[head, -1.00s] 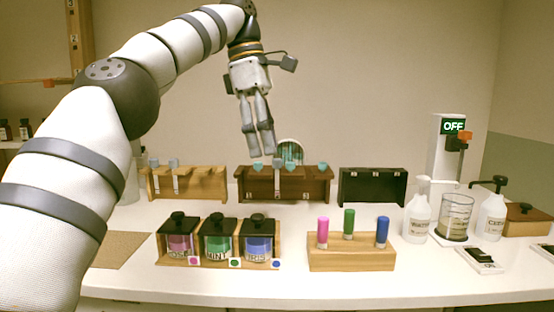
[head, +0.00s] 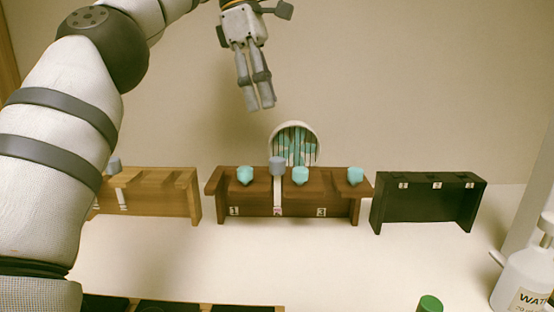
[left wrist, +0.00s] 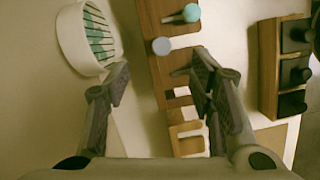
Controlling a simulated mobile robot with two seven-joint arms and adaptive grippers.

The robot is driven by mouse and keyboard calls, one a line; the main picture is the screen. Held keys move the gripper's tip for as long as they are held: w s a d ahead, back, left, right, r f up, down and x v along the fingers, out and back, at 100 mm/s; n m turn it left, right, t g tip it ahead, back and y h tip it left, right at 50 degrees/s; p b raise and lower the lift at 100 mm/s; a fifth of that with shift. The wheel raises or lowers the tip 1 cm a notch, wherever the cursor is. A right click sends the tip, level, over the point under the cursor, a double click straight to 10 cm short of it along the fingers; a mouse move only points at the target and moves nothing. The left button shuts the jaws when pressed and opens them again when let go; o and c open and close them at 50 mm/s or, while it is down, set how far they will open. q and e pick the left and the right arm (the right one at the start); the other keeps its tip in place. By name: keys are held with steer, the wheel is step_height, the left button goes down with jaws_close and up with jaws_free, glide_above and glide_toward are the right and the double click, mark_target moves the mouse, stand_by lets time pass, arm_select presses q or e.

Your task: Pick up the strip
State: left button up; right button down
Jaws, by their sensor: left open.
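In the head view, a white strip with a grey cap (head: 277,168) stands in the middle slot of the dark brown rack (head: 249,210). Another pale strip with a grey cap (head: 114,165) hangs in the light wooden rack (head: 168,195) at left. Teal-capped pieces (head: 300,176) stand on the brown rack. My left gripper (head: 260,108) is open and empty, in the air above the brown rack. In the left wrist view its fingers (left wrist: 160,72) are apart; a grey cap (left wrist: 161,46) and a teal cap (left wrist: 191,12) lie ahead of them. My right gripper is out of view.
A white round holder with teal strips (head: 295,140) is behind the brown rack. A black rack (head: 428,200) stands at right, and a white pump bottle (head: 523,280) at lower right. A green-topped piece (head: 430,303) shows at the bottom edge.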

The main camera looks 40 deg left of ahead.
mark_target(277, 159)
arm_select(q)
steer(key=x, duration=0.7)
steer(key=p+x, duration=0.1)
steer(key=x, duration=0.3)
steer(key=shift+s+a+f, duration=0.25)
steer(key=shift+s+f, duration=0.1)
steer(key=shift+f, duration=0.1)
steer(key=c, duration=1)
